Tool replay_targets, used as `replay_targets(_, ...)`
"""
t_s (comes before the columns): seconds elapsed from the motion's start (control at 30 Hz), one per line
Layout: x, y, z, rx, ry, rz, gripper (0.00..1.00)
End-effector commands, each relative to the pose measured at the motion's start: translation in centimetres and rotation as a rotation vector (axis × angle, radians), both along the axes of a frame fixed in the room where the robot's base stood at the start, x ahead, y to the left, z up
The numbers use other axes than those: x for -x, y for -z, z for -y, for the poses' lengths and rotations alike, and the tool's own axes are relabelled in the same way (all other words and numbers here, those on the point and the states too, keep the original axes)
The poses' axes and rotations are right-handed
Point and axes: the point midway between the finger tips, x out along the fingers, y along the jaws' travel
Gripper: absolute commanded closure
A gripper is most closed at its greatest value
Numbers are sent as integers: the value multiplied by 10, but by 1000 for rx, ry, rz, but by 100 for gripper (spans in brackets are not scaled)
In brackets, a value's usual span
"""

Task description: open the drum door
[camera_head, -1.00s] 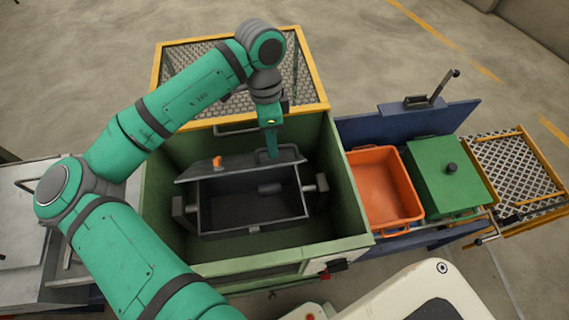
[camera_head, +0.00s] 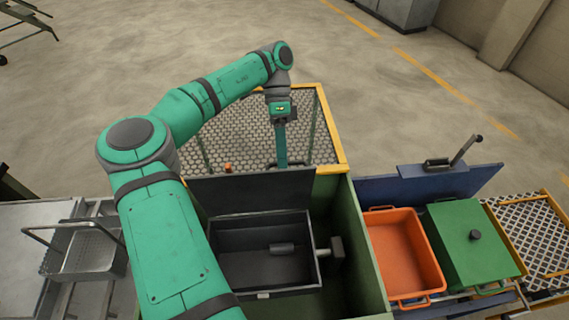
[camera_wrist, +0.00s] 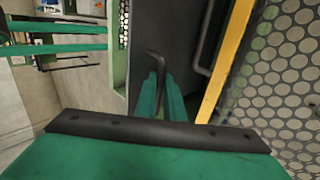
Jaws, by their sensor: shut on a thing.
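The dark grey drum door (camera_head: 250,192) stands raised, close to upright, at the far side of the open drum (camera_head: 240,277). An orange knob (camera_head: 228,168) sits on its upper edge. My gripper (camera_head: 283,163) is at the door's top edge, right of the knob. In the wrist view its two green fingers (camera_wrist: 167,98) are shut on the dark bent door handle (camera_wrist: 154,62). The drum's inside shows, with a grey cylindrical part at its right. My arm hides the drum's left side.
The green housing wall (camera_head: 366,250) surrounds the drum. A yellow-framed mesh guard (camera_head: 333,120) stands behind it. To the right are an orange bin (camera_head: 405,250) and a green lidded box (camera_head: 472,240).

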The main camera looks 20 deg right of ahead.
Motion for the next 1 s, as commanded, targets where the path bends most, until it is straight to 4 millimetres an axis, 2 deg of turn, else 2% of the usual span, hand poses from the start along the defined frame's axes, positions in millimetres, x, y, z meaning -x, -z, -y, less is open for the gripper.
replay_targets(0.03,-1,6,0,-6,-4,-7,100)
replay_targets(0.57,-3,8,-4,-10,-10,-27,100)
replay_targets(0.6,-3,8,-4,-10,-10,-27,86)
replay_targets(0.67,-3,7,-4,-10,-9,-29,72)
replay_targets(1.0,-3,4,-2,-8,-6,-28,72)
